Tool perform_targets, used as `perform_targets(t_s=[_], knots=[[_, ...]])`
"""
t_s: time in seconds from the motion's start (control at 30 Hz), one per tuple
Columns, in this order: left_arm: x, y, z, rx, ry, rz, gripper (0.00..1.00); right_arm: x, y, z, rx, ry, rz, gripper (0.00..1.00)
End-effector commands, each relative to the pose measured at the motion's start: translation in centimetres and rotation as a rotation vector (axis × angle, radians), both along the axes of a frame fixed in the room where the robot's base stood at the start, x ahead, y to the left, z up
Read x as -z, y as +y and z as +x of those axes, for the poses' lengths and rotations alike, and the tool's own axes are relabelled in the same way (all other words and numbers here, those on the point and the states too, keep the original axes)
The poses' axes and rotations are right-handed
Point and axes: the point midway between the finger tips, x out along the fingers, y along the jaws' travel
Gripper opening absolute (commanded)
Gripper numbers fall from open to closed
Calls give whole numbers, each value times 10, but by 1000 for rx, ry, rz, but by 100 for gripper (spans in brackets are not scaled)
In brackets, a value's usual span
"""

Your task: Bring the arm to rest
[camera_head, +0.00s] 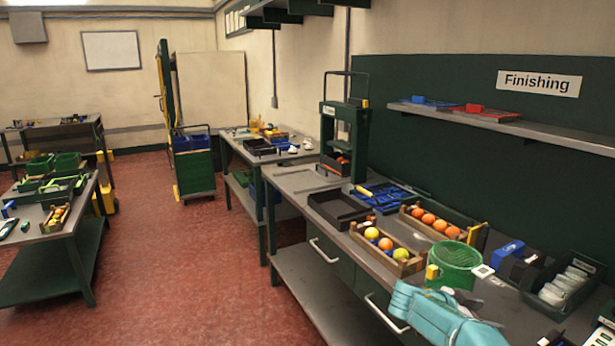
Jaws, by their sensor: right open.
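My right arm reaches in at the bottom right, and its teal casing lies in front of the workbench's near edge. My right gripper (438,312) is open, with no object visible in it; its fingertips are hard to make out. My left gripper and arm are not in view.
A black tray (338,210) and blue tray (383,196) lie farther back. A dark bin (566,289) stands right. The red floor (160,270) is open left of the bench.

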Motion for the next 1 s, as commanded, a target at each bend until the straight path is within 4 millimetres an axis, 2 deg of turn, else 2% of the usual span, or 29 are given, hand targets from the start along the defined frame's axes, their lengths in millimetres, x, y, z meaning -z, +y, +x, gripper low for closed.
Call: perform_targets(t_s=[0.03, 0.17, 0.33, 0.47, 0.57, 0.67, 0.7, 0.77, 0.87, 0.9, 1.0], knots=[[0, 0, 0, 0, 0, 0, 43, 10, 0, 3, -41, 5, -20, 70], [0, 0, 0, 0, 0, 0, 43, 29, 2, 14, -151, -7, -58, 70], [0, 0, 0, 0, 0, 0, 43, 64, 15, 25, -340, -9, -74, 70], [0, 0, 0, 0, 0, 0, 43, 104, 37, 26, -523, 7, -38, 70], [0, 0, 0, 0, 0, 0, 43, 146, 65, 16, -692, 38, 40, 70], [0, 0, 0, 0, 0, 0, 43, 196, 103, -11, -873, 95, 176, 70], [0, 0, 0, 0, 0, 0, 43, 217, 121, -29, -944, 128, 247, 70], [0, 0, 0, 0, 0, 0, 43, 246, 148, -62, -1039, 181, 368, 70], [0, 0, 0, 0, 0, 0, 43, 282, 189, -126, -1159, 284, 578, 70], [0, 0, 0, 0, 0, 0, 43, 292, 204, -155, -1195, 329, 662, 70], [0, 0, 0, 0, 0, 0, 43, 307, 233, -225, -1257, 442, 858, 70]])
